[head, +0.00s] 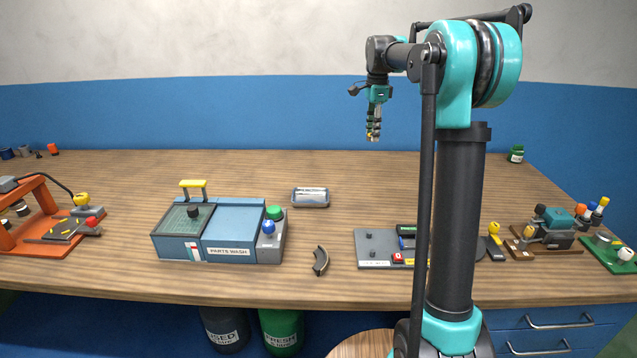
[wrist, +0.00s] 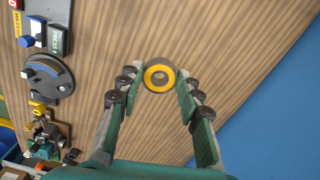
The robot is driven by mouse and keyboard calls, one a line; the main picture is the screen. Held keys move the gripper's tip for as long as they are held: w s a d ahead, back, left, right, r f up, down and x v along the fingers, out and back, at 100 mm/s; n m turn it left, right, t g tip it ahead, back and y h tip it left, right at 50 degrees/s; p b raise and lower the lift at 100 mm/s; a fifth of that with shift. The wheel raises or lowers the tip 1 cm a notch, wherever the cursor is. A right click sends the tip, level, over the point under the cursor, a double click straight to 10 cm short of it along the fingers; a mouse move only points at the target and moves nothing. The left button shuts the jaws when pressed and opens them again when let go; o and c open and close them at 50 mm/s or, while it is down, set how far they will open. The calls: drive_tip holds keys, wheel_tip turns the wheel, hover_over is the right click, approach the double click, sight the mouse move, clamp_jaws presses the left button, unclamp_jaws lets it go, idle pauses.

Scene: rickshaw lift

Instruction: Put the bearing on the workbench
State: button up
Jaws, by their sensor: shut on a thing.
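The bearing (wrist: 159,75) is a ring with a dark rim, a yellow band and a dark centre. In the head view my gripper (head: 373,136) points down, well above the workbench (head: 120,185), a wide wooden top. The bearing is too small to make out clearly there. Bare wood of the workbench (wrist: 220,25) lies beneath the bearing in the wrist view, with a gap below it.
A blue parts-wash box (head: 235,232), a small grey tray (head: 311,197) and a dark curved piece (head: 320,261) stand left of my arm. A grey fixture plate (head: 375,250) is partly behind my arm. An orange press (head: 45,215) is far left. The back middle is clear.

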sight(367, 191)
wheel_tip(367, 191, down, 20)
drive_tip(key=shift+r, duration=0.1)
idle(0.5)
drive_tip(key=o, duration=1.2)
drive_tip(key=shift+c, duration=0.2)
wheel_tip(367, 191, up, 12)
